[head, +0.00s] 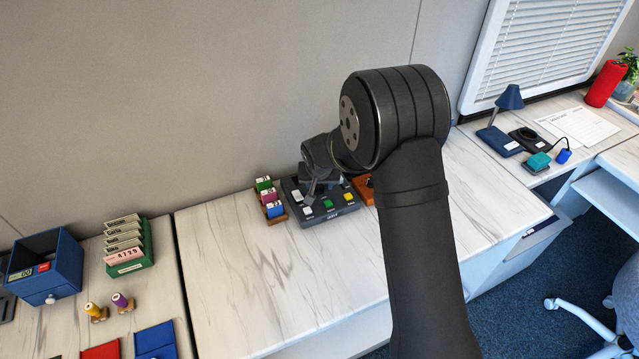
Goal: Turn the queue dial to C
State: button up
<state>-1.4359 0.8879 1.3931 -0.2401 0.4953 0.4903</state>
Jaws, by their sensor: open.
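A dark control box (322,214) with white, green and yellow buttons sits against the back wall on the pale marbled counter. My gripper (311,197) is open just above the left part of this box; whether it touches anything there I cannot tell. An orange-brown unit (364,190) stands at the right of the box, mostly hidden behind my arm. The queue dial and its letters cannot be made out; they may be hidden by my arm or gripper.
A small rack of coloured blocks (270,200) stands close at the left of the box. The counter in front (260,270) is clear. Farther left are a blue drawer box (62,281) and a green card holder (131,266). A blue lamp (508,100) stands far right.

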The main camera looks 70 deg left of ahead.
jog(key=c, duration=1)
jog(key=shift+s+m+t+h, duration=0.1)
jog(key=shift+m+t+h, duration=0.5)
jog(key=shift+m, duration=1.5)
jog(key=o, duration=1)
jog(key=v, duration=1.7)
jog(key=shift+r, duration=0.15)
